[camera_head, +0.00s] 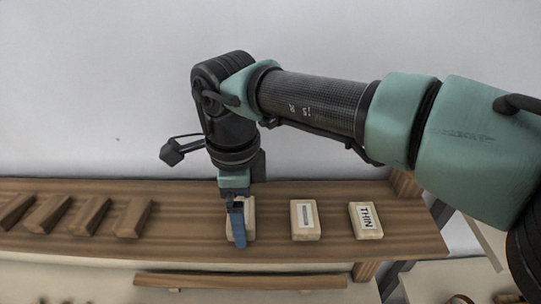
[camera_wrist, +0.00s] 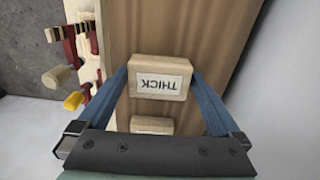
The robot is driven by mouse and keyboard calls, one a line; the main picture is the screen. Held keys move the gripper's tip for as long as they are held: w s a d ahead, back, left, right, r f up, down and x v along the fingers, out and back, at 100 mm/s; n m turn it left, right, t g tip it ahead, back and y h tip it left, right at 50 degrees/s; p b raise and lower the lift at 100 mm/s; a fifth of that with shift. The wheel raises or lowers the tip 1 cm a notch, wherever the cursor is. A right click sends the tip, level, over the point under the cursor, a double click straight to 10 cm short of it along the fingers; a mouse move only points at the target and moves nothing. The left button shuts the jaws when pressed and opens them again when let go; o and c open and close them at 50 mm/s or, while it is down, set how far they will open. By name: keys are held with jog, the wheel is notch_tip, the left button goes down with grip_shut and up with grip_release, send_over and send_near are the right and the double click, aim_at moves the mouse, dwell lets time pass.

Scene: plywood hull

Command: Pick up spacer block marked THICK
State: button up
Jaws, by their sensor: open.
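The spacer block marked THICK (camera_wrist: 160,78) is a pale wooden block with a white label, lying on the wooden shelf in the wrist view. In the head view the block (camera_head: 250,222) is partly hidden behind my gripper (camera_head: 238,225). In the wrist view the blue fingers of my gripper (camera_wrist: 160,98) are open, one on each side of the block. A narrow gap shows at the fingers, but contact is hard to judge. The block is still on the shelf.
On the shelf (camera_head: 180,240), a block with a striped label (camera_head: 305,220) and a block marked THIN (camera_head: 366,220) lie to the right. Several dark wooden wedges (camera_head: 90,215) lie to the left. Red clamps with wooden handles (camera_wrist: 57,77) stand at the left in the wrist view.

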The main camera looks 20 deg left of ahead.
jog(key=shift+s, duration=0.1)
jog(key=shift+c, duration=0.3)
jog(key=c, duration=1)
